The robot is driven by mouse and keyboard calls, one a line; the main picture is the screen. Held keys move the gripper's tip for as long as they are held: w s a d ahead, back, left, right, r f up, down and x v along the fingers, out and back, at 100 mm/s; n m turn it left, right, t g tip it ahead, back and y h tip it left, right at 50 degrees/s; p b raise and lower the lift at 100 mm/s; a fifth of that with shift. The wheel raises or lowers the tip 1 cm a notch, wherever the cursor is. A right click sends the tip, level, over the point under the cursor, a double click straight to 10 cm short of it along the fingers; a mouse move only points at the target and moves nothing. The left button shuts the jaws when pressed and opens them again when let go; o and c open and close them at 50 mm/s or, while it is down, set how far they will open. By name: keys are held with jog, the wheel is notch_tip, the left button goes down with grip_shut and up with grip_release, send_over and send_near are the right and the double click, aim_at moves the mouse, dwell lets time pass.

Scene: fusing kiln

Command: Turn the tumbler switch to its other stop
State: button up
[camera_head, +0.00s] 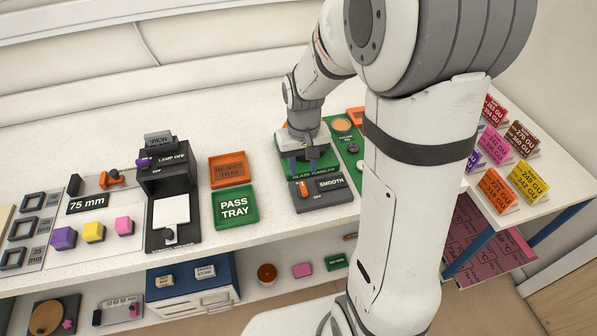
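The tumbler (309,172) is a green unit with a label reading "GLASS TUMBLER" along its front, right of centre in the head view. A dark grey switch panel (328,195) at its front reads "SMOOTH" and "OFF". The tumbler switch, a small orange-red lever (304,190), stands at the panel's left part; its exact stop is too small to tell. My gripper (303,168) points down over the tumbler, behind the switch and apart from it in the picture. Its two fingers are apart, with nothing visible between them. My arm hides what lies to the right.
A green pass tray (235,223) and an orange reject tray (231,182) lie left of the tumbler. Further left stands a black lamp viewer (150,205) with its own switch. A green board (352,156) sits close on the right. Bench surface in front of the switch panel is clear.

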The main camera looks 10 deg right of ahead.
aim_at(303, 187)
notch_tip(303, 187, down, 8)
jog(key=shift+d+r+p, duration=0.1)
jog(key=shift+d+p, duration=0.05)
jog(key=shift+p, duration=0.3)
jog(key=shift+c, duration=0.4)
grip_shut()
